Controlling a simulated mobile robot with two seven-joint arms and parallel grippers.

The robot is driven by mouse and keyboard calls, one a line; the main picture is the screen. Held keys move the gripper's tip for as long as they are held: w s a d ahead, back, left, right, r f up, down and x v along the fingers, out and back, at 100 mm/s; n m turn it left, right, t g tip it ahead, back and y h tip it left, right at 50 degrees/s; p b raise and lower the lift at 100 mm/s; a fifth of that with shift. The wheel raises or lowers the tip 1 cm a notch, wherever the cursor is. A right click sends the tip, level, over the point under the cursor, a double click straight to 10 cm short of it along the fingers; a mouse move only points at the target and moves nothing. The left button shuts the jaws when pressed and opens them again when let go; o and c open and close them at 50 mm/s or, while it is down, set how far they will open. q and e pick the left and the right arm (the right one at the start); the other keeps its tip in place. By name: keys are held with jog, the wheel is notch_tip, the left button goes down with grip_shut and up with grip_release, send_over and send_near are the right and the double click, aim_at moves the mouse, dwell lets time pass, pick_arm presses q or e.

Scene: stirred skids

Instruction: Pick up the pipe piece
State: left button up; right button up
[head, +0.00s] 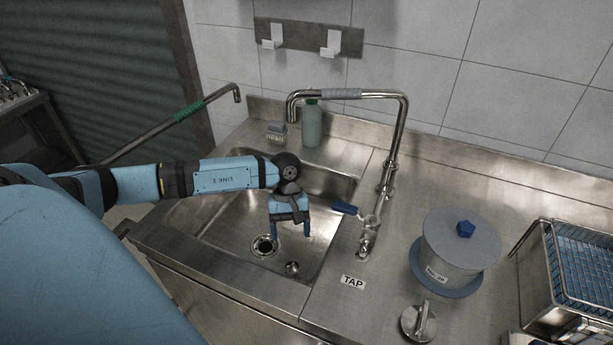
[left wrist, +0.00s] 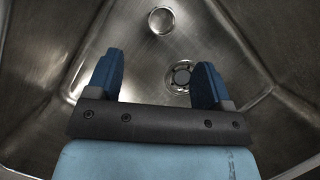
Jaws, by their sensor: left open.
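A small round metal piece (head: 292,268), which looks like the pipe piece, sits on the sink floor near the front wall. It also shows in the left wrist view as a shiny ring (left wrist: 161,20), beyond the fingertips. My left gripper (head: 291,231) points down into the sink with its two blue fingers apart and nothing between them. In the left wrist view the open fingers (left wrist: 158,64) are apart from the ring. My right gripper is not in view.
The drain (head: 265,245) lies left of the piece; it shows in the left wrist view (left wrist: 181,76). A tap (head: 398,130) with a blue lever (head: 344,207) stands right of the sink. A lidded pot (head: 455,250), wire basket (head: 560,265) and green bottle (head: 311,126) stand on the counter.

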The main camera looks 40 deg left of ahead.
pick_arm(q)
send_over(291, 264)
jog(key=f, duration=0.6)
jog(key=shift+s+d+f+p, duration=0.2)
jog(key=shift+f+p, duration=0.15)
jog(key=p+x, duration=0.1)
jog(key=x, duration=0.4)
jog(key=shift+w+f, duration=0.15)
jog(key=shift+f, duration=0.1)
jog(key=shift+d+f, duration=0.15)
jog(key=shift+f, duration=0.25)
jog(key=shift+c, duration=0.2)
jog(key=c, duration=1)
